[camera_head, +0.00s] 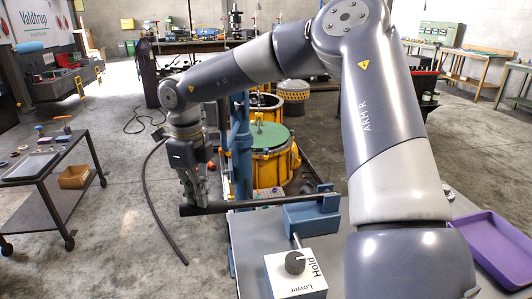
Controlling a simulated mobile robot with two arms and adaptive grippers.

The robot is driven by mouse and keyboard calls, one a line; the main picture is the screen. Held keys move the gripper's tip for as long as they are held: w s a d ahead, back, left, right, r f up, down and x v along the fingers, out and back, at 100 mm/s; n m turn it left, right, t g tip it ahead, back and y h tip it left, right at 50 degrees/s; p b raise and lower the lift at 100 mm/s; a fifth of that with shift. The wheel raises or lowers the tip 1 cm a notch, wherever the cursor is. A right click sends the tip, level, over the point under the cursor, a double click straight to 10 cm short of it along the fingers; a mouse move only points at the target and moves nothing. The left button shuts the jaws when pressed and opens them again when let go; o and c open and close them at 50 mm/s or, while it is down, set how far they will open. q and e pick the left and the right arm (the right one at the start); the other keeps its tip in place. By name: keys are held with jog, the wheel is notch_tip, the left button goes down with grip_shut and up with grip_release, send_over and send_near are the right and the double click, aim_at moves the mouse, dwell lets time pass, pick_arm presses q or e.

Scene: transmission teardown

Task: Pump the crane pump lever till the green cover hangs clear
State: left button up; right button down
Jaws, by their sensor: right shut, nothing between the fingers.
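The pump lever (255,203) is a long dark bar lying nearly level across the front of the crane, its right end at a blue bracket. My right gripper (195,203) points down at the lever's left end; it is shut and looks empty, and I cannot tell whether it touches the bar. The green cover (270,136) is a round disc at the top of the yellow housing (272,168). I cannot make out a gap between cover and housing. The blue crane column (240,150) stands just left of them. My left gripper is out of view.
A white box with a black knob (295,262), marked Hold and Lower, sits on the grey top in front.

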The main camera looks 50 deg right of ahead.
notch_tip(320, 180, up, 3)
jog(key=shift+d+f+p, duration=0.1)
jog(key=shift+d+p, duration=0.05)
jog(key=shift+p, duration=0.95)
pick_arm(q)
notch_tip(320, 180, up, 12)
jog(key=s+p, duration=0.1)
jog(key=p, duration=0.9)
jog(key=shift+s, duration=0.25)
pick_arm(e)
jog(key=s+d+r, duration=0.2)
jog(key=r, duration=0.6)
jog(key=s+d+r, duration=0.2)
jog(key=d+r, duration=0.1)
jog(key=r, duration=0.4)
jog(key=shift+r, duration=0.35)
jog(key=shift+a, duration=0.1)
